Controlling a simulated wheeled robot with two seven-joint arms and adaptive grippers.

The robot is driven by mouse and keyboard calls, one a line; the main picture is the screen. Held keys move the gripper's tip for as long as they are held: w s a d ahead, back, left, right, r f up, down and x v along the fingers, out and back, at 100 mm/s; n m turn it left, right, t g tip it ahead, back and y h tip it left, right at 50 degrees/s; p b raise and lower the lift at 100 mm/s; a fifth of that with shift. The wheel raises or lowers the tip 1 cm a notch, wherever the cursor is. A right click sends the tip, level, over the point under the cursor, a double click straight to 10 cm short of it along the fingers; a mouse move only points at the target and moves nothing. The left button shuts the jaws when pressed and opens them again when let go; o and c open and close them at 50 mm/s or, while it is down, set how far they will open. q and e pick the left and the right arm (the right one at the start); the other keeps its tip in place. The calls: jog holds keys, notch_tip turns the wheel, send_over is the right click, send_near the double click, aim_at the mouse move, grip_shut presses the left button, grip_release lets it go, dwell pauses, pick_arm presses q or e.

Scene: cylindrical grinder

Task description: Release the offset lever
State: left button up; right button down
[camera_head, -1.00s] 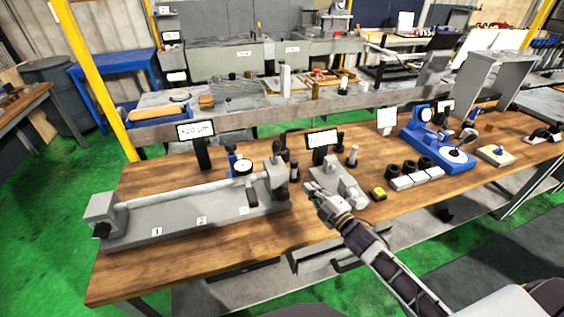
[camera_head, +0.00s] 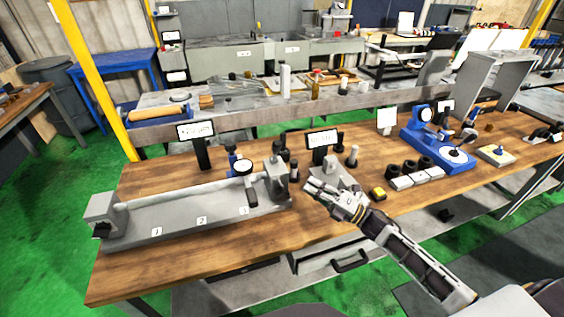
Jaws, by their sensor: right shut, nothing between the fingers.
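The grey grinder bench unit (camera_head: 190,219) lies along the left part of the wooden table, with a tailstock block (camera_head: 274,180) at its right end. A dark-handled lever (camera_head: 251,196) hangs down at the front of the tailstock; I take it for the offset lever. A round dial gauge (camera_head: 243,167) stands just left of the block. My right gripper (camera_head: 308,188) is shut and empty, to the right of the tailstock, apart from the lever. It partly hides a grey device behind it. My left gripper is out of view.
Two small displays stand behind, one at left (camera_head: 196,131) and one near the middle (camera_head: 322,139). A yellow-topped box (camera_head: 378,194), several black rings and a blue gauge stand (camera_head: 440,150) are to the right. The table front (camera_head: 215,255) is clear.

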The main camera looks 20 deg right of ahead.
aim_at(276, 152)
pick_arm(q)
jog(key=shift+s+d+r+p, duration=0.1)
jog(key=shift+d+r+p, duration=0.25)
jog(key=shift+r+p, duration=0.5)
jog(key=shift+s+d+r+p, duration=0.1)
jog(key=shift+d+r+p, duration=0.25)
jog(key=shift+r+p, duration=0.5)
pick_arm(e)
jog(key=w+a+r+n+g+y, duration=0.1)
jog(key=w+a+r, duration=0.3)
jog(key=w+a, duration=0.3)
jog(key=shift+w+a+r+n, duration=0.2)
jog(key=shift+w+r+n, duration=0.2)
jog(key=shift+w, duration=0.55)
